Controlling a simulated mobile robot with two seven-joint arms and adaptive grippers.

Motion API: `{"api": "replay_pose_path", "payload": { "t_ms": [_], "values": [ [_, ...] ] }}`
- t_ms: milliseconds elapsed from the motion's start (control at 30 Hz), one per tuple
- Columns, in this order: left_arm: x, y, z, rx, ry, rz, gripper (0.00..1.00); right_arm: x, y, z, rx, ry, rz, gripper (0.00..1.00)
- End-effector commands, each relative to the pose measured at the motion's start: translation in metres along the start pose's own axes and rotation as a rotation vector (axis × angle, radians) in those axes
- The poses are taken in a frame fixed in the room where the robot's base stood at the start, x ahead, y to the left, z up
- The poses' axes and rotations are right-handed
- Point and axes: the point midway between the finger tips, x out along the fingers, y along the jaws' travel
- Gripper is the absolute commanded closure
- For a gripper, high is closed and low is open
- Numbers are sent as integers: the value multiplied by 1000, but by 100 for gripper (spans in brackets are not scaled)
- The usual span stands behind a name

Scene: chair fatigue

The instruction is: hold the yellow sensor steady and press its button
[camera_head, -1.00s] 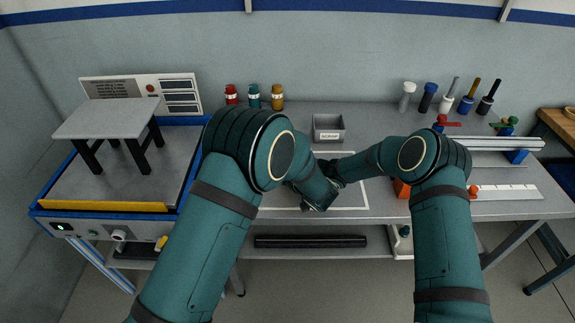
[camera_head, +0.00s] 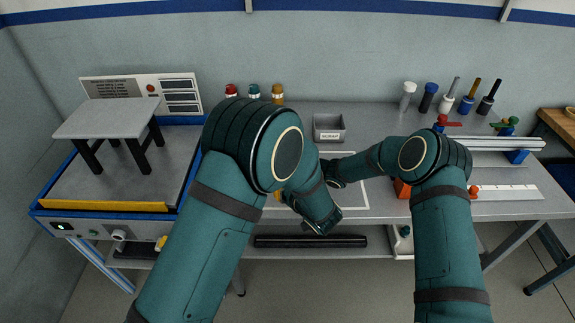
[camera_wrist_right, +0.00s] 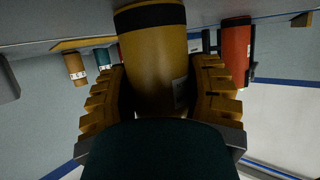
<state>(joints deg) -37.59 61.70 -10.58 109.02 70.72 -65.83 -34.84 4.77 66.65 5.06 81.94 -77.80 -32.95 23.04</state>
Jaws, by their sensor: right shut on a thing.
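The yellow sensor (camera_wrist_right: 155,70), a yellow cylinder with a black band, stands between the two ribbed yellow fingers of my right gripper (camera_wrist_right: 156,90) in the right wrist view. The gripper is shut on it. The sensor's button cannot be made out. In the head view the right gripper is hidden behind my left forearm; a small yellow patch (camera_head: 279,197) shows beside that forearm, too small to identify. My left gripper (camera_head: 323,221) is at the end of the bent left arm, near the table's front edge. Its fingers cannot be made out.
A grey bin (camera_head: 328,128) stands behind the arms, with red, teal and amber bottles (camera_head: 278,94) to its left. A grey stool-like model (camera_head: 112,118) stands on the left machine. Several upright tools (camera_head: 447,98) are at the back right. A red thing (camera_wrist_right: 237,50) shows in the wrist view.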

Motion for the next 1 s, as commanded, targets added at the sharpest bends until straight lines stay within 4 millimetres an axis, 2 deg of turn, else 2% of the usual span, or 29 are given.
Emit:
{"api": "replay_pose_path", "payload": {
  "t_ms": [133,167,233,267,533,667,767,1000],
  "values": [
    [0,0,0,0,0,0,100,0,0,0,0,0,1,87],
    [0,0,0,0,0,0,100,0,0,0,0,0,1,41],
    [0,0,0,0,0,0,100,0,0,0,0,0,1,16],
    [0,0,0,0,0,0,100,0,0,0,0,0,1,11],
    [0,0,0,0,0,0,100,0,0,0,0,0,1,11],
    [0,0,0,0,0,0,100,-7,1,-1,0,0,2,11],
    [0,0,0,0,0,0,100,-20,2,0,1,-1,3,11],
    [0,0,0,0,0,0,100,-69,2,-1,0,-1,4,11]
  ]
}}
